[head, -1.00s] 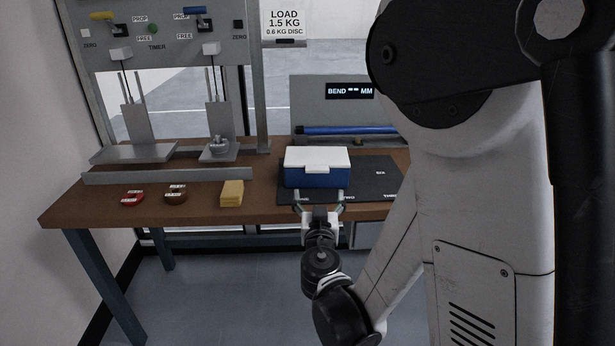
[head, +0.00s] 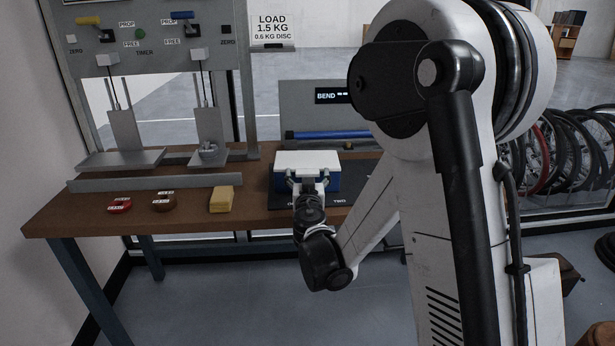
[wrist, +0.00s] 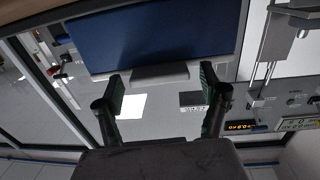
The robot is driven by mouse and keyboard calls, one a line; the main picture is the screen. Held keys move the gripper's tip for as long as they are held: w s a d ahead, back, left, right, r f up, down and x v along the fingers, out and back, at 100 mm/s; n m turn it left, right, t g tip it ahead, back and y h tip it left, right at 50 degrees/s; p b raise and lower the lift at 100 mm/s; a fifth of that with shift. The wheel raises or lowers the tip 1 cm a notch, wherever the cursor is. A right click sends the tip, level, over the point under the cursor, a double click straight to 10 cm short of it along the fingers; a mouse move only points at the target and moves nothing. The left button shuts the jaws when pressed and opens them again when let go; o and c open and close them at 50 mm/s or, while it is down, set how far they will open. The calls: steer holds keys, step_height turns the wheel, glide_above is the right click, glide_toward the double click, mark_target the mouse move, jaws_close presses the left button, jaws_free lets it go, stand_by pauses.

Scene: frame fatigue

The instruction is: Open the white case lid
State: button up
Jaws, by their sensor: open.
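The case has a blue body (head: 334,183) and a white lid (head: 308,159), which lies shut on top. It stands on the dark mat at the middle back of the bench. My gripper (head: 308,178) is at the case's front side, with its two fingers apart and reaching toward it. In the wrist view, the blue front (wrist: 165,35) fills the top. A pale lid edge (wrist: 215,68) with a grey tab (wrist: 160,76) lies between and just beyond the open fingers (wrist: 163,88). I cannot tell whether they touch it. My gripper hides part of the case front in the head view.
The wooden bench (head: 90,213) holds a yellow block (head: 221,199), a red disc (head: 120,205) and a brown disc (head: 163,202) to the left. A grey bar (head: 155,183) runs behind them. A blue roll (head: 328,134) lies behind the case.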

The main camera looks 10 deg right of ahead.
steer(key=shift+w, duration=0.25)
steer(key=c, duration=1.7)
steer(key=shift+r, duration=0.1)
